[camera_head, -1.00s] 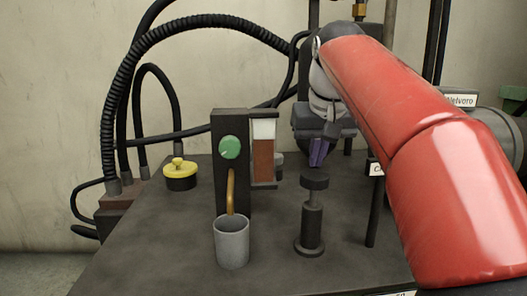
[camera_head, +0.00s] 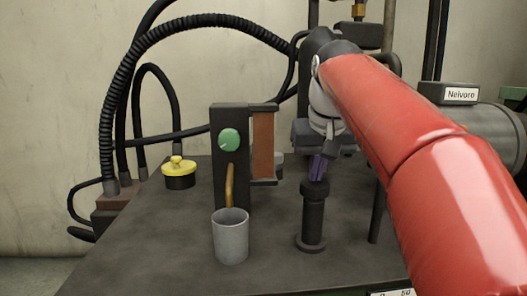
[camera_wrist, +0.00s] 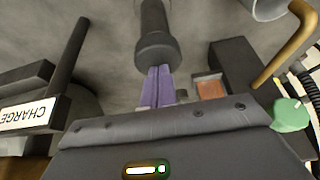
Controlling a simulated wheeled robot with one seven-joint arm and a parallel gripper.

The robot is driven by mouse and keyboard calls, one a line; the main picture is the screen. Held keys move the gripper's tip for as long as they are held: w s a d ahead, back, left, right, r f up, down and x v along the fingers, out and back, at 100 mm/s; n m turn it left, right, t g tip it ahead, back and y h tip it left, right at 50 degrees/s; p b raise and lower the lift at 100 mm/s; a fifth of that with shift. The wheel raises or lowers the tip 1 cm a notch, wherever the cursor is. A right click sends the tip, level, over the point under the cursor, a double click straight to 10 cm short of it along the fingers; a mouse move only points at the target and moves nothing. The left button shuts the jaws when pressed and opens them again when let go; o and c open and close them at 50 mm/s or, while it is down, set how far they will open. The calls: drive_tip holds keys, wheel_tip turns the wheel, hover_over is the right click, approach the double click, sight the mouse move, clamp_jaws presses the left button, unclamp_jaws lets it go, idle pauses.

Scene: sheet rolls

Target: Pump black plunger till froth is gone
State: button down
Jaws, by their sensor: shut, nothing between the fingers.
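The black plunger (camera_head: 313,192) stands upright on the dark bench, its cap low against its cylinder (camera_head: 313,225). My gripper (camera_head: 317,178) is shut and empty, with its purple fingertips pointing down at the cap. They appear to touch it. In the wrist view the shut fingers (camera_wrist: 157,85) meet the edge of the black plunger cap (camera_wrist: 157,52). The sight window (camera_head: 263,147) beside the black post is brown up to its top, with no white band showing. Part of it also shows in the wrist view (camera_wrist: 211,90).
A grey cup (camera_head: 231,238) stands below a brass spout (camera_head: 230,185). A green knob (camera_head: 229,140) is on the black post (camera_head: 229,115). A yellow-lidded pot (camera_head: 180,173) sits at left, near black hoses. A label "CHARGE" (camera_wrist: 28,114) shows in the wrist view.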

drive_tip(key=shift+f, duration=0.2)
wheel_tip(320, 180, up, 3)
drive_tip(key=p, duration=0.3)
wheel_tip(320, 180, up, 2)
drive_tip(key=shift+r+p, duration=0.1)
drive_tip(key=shift+p, duration=0.65)
idle(0.6)
wheel_tip(320, 180, up, 6)
idle(0.6)
drive_tip(key=shift+s, duration=0.1)
